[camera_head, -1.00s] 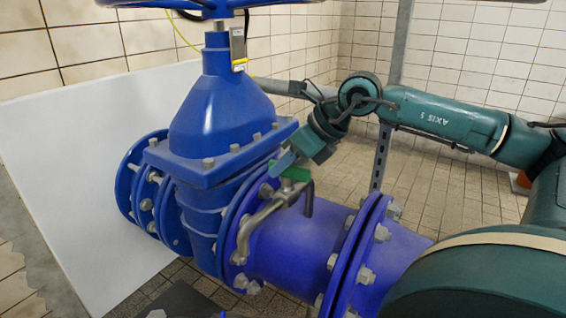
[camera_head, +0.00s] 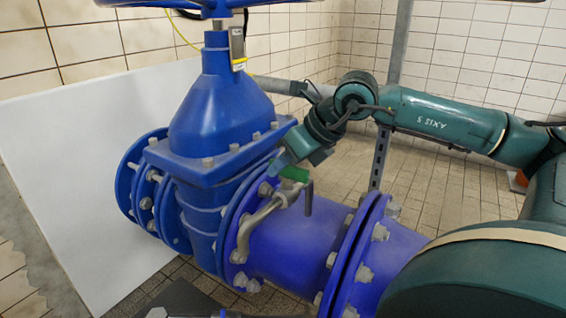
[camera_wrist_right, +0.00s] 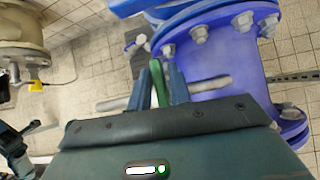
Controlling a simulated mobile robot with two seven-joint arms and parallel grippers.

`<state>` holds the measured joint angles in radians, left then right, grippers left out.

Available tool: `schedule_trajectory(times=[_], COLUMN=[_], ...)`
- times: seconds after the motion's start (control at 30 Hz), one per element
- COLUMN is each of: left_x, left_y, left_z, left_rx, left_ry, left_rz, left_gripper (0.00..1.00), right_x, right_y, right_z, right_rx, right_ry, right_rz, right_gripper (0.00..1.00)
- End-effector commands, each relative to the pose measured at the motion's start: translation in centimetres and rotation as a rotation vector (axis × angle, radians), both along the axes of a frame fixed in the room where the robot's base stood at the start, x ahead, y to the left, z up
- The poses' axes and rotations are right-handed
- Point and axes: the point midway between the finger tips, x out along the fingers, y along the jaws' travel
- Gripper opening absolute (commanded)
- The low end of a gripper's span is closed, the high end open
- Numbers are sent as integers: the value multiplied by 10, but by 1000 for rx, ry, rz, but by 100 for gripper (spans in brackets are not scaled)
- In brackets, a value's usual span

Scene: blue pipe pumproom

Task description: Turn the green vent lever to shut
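The green vent lever (camera_head: 294,173) sits on a small grey metal vent pipe (camera_head: 262,218) on the flange of the big blue valve (camera_head: 212,115). My right gripper (camera_head: 283,164) is at the lever, coming down from above. In the right wrist view the green lever (camera_wrist_right: 158,84) lies between the two fingers of my right gripper (camera_wrist_right: 160,82). A narrow gap shows on the lever's left side, so the fingers look open around it. In the head view the fingers partly hide the lever. My left gripper is not in view.
A blue flanged pipe (camera_head: 305,242) runs to the right, below my right arm. A grey slotted upright (camera_head: 379,158) stands behind the lever. A white panel (camera_head: 65,165) leans behind the valve at the left. Tiled floor (camera_head: 440,190) shows beyond the pipe.

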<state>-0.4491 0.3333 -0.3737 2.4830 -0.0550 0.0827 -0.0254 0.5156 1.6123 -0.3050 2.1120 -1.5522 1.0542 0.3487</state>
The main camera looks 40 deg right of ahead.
Motion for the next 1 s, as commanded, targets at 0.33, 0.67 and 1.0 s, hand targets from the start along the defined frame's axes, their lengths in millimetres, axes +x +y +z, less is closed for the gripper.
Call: schedule_trajectory(times=[0.33, 0.67, 1.0], left_x=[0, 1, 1], left_y=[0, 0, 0], left_z=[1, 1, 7], left_rx=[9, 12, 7], left_ry=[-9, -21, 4], left_rz=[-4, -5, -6], left_gripper=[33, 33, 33], right_x=[0, -13, -55], right_y=[0, -6, -22], right_z=[0, 17, 76], right_rx=[0, -7, -4], right_ry=[0, -2, -6], right_rz=[2, 1, -2], right_gripper=[33, 33, 33])
